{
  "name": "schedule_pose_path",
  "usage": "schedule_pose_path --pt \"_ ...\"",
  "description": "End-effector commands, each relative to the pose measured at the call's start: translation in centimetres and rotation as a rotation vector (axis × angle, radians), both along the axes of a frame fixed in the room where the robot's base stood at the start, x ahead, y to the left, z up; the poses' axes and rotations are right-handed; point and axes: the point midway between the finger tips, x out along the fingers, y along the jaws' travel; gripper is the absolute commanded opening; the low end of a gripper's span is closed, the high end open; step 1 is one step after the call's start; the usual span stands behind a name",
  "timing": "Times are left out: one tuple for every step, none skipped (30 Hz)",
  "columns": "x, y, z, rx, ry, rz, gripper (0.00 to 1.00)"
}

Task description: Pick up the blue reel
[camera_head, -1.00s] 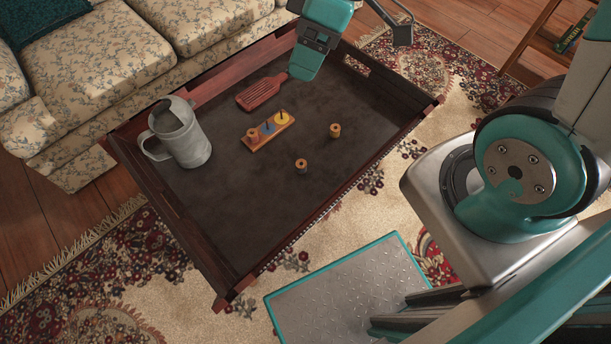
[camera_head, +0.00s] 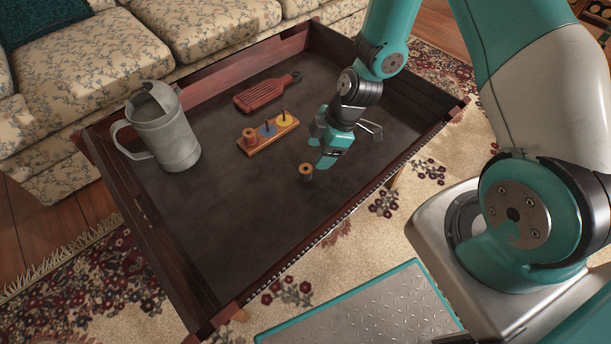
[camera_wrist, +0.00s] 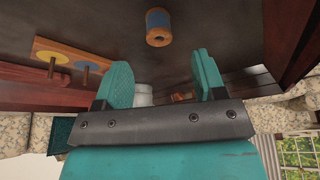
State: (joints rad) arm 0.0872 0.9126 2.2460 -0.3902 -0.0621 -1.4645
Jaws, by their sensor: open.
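The blue reel (camera_wrist: 158,27) has wooden ends and a blue winding. In the wrist view it stands on the dark tray floor, beyond the open fingers and clear of them. In the head view it appears to be the small reel (camera_head: 306,172) near the tray's front edge, its colour hard to read there. My gripper (camera_head: 325,147) hangs over the tray just up and right of that reel. In the wrist view my gripper (camera_wrist: 162,75) is open, with nothing between its fingers.
A peg board (camera_head: 268,133) with coloured discs lies left of my gripper. A red slotted paddle (camera_head: 263,94) lies behind it, and a grey jug (camera_head: 170,135) stands at the left. The wooden tray table (camera_head: 185,255) has raised walls. A flowered sofa (camera_head: 90,65) stands behind.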

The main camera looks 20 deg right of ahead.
Motion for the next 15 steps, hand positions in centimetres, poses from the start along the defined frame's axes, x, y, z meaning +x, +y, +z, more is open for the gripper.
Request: schedule_pose_path --pt "0.0 0.4 -1.2 0.0 0.001 0.003 0.64" --pt "0.1 0.6 -1.6 0.0 0.0 0.002 0.64" --pt "0.1 0.8 -2.0 0.0 0.001 0.002 0.64" --pt "0.2 0.9 -2.3 0.0 0.001 0.001 0.64" --pt "0.2 1.0 -2.5 0.0 0.001 0.001 0.64" --pt "0.2 1.1 -2.6 0.0 0.0 0.001 0.64" --pt "0.2 1.1 -2.7 0.0 0.0 0.0 0.64" --pt "0.3 1.2 -2.8 0.0 0.0 0.0 0.64" --pt "0.3 1.3 -3.0 0.0 0.0 0.0 0.64" --pt "0.3 1.3 -3.1 0.0 0.0 0.0 0.64" --pt "0.3 1.4 -3.3 0.0 0.0 0.001 0.64" --pt "0.4 1.6 -3.7 0.0 0.0 0.001 0.64" --pt "0.5 1.8 -4.1 0.0 -0.001 0.002 0.64" --pt "0.5 2.0 -4.5 0.0 0.0 0.002 0.64" --pt "0.6 2.4 -5.1 0.0 0.001 0.003 0.64"
